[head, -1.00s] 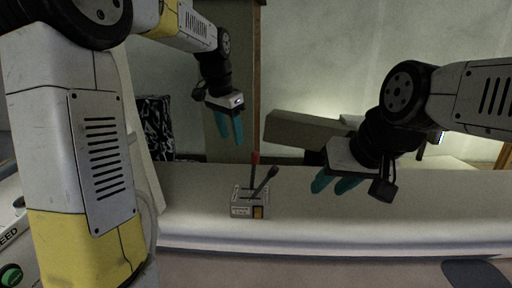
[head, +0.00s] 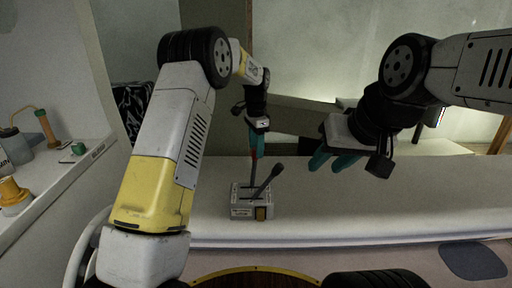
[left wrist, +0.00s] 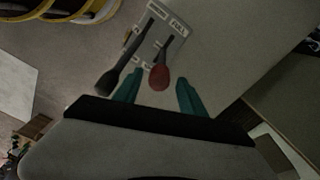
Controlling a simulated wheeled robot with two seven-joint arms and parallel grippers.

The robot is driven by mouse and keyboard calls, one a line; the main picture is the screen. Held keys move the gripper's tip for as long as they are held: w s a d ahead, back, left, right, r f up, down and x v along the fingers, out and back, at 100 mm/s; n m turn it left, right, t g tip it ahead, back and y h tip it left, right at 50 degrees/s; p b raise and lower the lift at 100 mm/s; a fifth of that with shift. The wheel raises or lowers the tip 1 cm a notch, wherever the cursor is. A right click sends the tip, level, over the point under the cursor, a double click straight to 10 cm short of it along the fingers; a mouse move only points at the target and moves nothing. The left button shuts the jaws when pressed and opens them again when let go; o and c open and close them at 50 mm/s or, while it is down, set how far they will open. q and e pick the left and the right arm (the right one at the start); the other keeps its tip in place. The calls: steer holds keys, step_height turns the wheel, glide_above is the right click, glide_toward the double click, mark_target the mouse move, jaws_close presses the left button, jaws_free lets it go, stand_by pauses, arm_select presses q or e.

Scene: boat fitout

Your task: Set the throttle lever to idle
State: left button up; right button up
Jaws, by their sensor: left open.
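A grey control box (head: 241,213) stands on the pale ledge and carries two levers. One lever has a red knob, which shows in the left wrist view (left wrist: 159,77). The other has a dark knob (head: 277,170) and leans right in the head view; in the left wrist view it (left wrist: 109,80) lies left of the fingers. My left gripper (head: 257,147) is open above the box, its teal fingers (left wrist: 158,90) on either side of the red knob and apart from it. The fingers partly hide this knob in the head view. My right gripper (head: 331,163) is open and empty, right of the box.
The ledge (head: 400,205) is clear to the right of the box. A white side counter (head: 60,190) at the left holds a green-capped item (head: 78,148) and a yellow item (head: 14,192). A long beige block (head: 300,122) lies behind the ledge.

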arm_select(q)
steer(key=shift+f, duration=0.95)
jaws_close()
stand_by(0.7)
